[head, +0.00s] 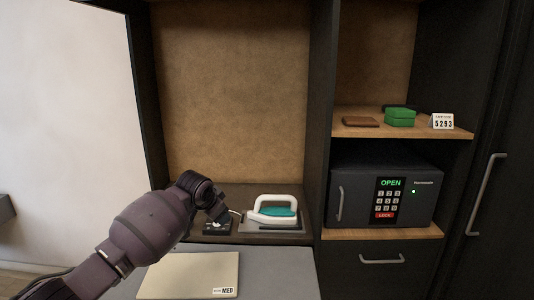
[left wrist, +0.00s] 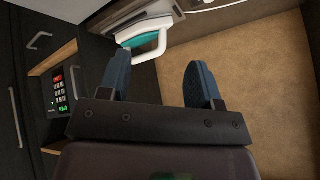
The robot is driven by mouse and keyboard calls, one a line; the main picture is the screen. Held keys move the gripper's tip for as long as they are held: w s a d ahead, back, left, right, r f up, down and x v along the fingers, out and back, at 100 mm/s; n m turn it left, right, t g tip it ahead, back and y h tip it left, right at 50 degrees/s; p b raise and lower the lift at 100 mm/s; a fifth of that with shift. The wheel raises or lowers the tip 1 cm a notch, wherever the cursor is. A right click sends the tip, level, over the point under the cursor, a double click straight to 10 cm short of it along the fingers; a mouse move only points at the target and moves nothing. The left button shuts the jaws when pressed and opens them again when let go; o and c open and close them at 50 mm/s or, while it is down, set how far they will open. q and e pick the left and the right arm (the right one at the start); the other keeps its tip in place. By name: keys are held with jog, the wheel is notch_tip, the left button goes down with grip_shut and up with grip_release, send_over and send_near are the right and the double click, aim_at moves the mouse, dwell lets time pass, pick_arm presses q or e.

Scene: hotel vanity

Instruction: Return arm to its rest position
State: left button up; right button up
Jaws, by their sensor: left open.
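My left arm (head: 150,218) reaches in from the left over the counter, bent down at the wrist. In the head view its gripper is mostly hidden behind the wrist. In the left wrist view the left gripper (left wrist: 158,78) shows two blue fingers spread apart with nothing between them. A white and teal iron (head: 273,207) rests on the dark surface just right of the wrist. It also shows in the left wrist view (left wrist: 147,45), beyond the left-hand finger. My right gripper is in neither view.
A dark safe (head: 357,192) reading OPEN stands at the right, door shut-looking. A beige flat case (head: 190,272) marked MED lies in front, below the arm.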

pick_arm(q)
jog(key=s+a+f+n+t, duration=0.1)
jog(key=s+a+f, duration=0.3)
jog(key=s+f, duration=0.4)
jog(key=s+a+f+n+t+y, duration=0.1)
jog(key=s+a+f+n, duration=0.3)
jog(key=s, duration=1.7)
jog(key=s+a+f+n+t+y, duration=0.1)
jog(key=s+a+f, duration=0.4)
jog(key=s+f, duration=0.8)
jog(key=shift+s+f+n+t, duration=0.25)
jog(key=shift+s+n+t, duration=0.55)
jog(key=shift+s, duration=0.35)
